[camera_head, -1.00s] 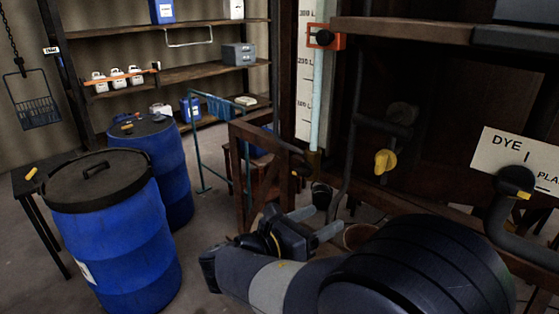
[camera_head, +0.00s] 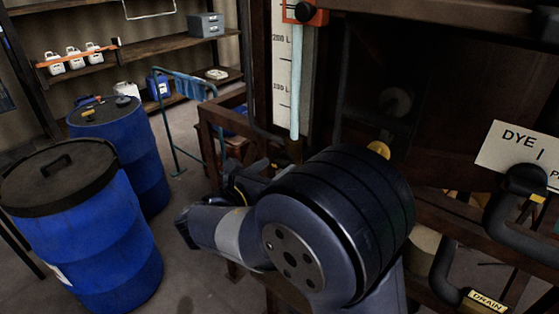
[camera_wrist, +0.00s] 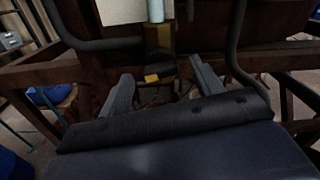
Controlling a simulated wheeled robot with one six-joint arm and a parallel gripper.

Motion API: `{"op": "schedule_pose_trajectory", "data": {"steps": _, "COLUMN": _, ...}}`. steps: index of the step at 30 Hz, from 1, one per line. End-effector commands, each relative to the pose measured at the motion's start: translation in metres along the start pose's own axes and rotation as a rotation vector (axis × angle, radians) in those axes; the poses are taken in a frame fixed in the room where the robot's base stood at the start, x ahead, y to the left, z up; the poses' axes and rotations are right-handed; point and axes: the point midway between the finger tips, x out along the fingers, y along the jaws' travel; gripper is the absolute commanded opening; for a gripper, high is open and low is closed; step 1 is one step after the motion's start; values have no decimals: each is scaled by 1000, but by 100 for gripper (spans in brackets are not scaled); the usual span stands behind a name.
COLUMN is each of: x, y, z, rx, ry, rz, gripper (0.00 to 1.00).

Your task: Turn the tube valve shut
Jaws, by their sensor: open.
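The clear sight tube (camera_head: 296,85) stands against a white litre scale (camera_head: 282,90) in the head view. In the wrist view, the tube's lower end (camera_wrist: 155,10) enters a brass-coloured block (camera_wrist: 158,38). Below that block is a dark rounded part with a yellow mark (camera_wrist: 152,77), which looks like the tube valve; its exact handle angle is hard to tell. My gripper (camera_wrist: 162,82) is open, its fingers apart on either side of the dark part in the picture; I cannot tell whether they touch it. In the head view my arm hides the valve and the fingertips.
Dark pipes (camera_wrist: 100,44) and wooden beams (camera_wrist: 40,72) lie close around the gripper. A yellow knob (camera_head: 378,149) shows just above my arm. A dye sign (camera_head: 520,155) and drain pipe (camera_head: 445,270) are right. Blue drums (camera_head: 85,235) stand left on open floor.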

Motion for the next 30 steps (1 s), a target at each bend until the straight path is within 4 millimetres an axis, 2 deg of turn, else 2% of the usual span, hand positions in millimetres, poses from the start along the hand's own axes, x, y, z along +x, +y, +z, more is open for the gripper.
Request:
{"op": "schedule_pose_trajectory", "data": {"steps": 1, "x": 8, "y": -1, "z": 1, "rx": 0, "ry": 1, "rz": -3, "gripper": 62}}
{"op": "schedule_pose_trajectory", "data": {"steps": 6, "x": 25, "y": 0, "z": 1, "rx": 1, "ry": 0, "rz": -1, "gripper": 62}}
{"op": "schedule_pose_trajectory", "data": {"steps": 17, "x": 29, "y": 0, "z": 0, "rx": 1, "ry": 0, "rz": 1, "gripper": 61}}
{"op": "schedule_pose_trajectory", "data": {"steps": 30, "x": 28, "y": 0, "z": 0, "rx": 1, "ry": 0, "rz": 1, "gripper": 25}}
